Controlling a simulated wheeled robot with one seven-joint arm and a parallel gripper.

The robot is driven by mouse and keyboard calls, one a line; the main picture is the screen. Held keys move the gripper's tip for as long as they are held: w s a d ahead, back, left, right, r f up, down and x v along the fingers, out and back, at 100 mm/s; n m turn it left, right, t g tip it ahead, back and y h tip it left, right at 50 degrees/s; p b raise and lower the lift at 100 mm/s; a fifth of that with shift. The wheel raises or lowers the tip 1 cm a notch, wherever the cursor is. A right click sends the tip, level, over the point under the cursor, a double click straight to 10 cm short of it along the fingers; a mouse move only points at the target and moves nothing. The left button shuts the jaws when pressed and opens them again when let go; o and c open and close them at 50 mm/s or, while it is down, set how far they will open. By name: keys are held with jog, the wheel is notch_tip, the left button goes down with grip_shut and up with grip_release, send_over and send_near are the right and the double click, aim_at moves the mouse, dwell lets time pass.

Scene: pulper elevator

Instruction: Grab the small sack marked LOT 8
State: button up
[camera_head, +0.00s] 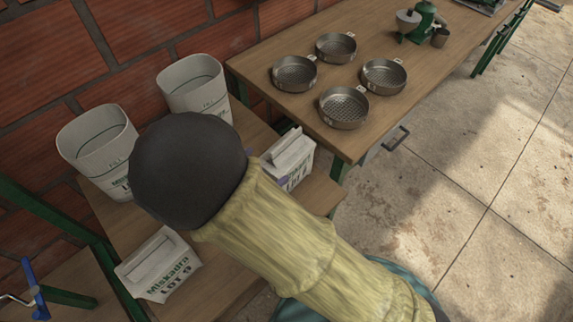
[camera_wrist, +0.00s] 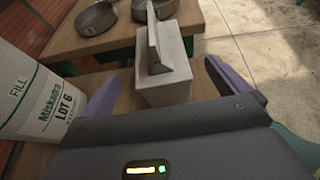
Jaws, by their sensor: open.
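A small off-white sack with a folded top (camera_head: 292,152) stands on the lower wooden bench, right of my arm. Its green label is partly covered, and I cannot read the lot number. In the wrist view the sack (camera_wrist: 167,75) stands upright between and ahead of my open gripper's purple fingers (camera_wrist: 161,72). Nothing is clamped; I cannot tell whether a finger touches it. In the head view my wrist hides most of the gripper. A second small sack (camera_head: 160,265), seemingly marked Miskadra LOT 9, stands at the front left of the bench.
Two tall open containers marked FILL (camera_head: 97,150) (camera_head: 194,85) stand by the brick wall. The wrist view shows one marked LOT 6 (camera_wrist: 40,105), close to the left finger. Several metal sieves (camera_head: 344,107) sit on the higher table behind. Concrete floor lies right.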

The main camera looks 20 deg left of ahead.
aim_at(281, 156)
jog(key=shift+x, duration=1.25)
jog(key=shift+x, duration=2.6)
jog(key=shift+a+f, duration=0.1)
jog(key=shift+f, duration=0.1)
jog(key=c, duration=2.1)
jog(key=shift+o, duration=0.2)
jog(key=shift+r, duration=0.15)
notch_tip(281, 156, up, 10)
jog(key=shift+f+p, duration=0.1)
jog(key=shift+p, duration=0.35)
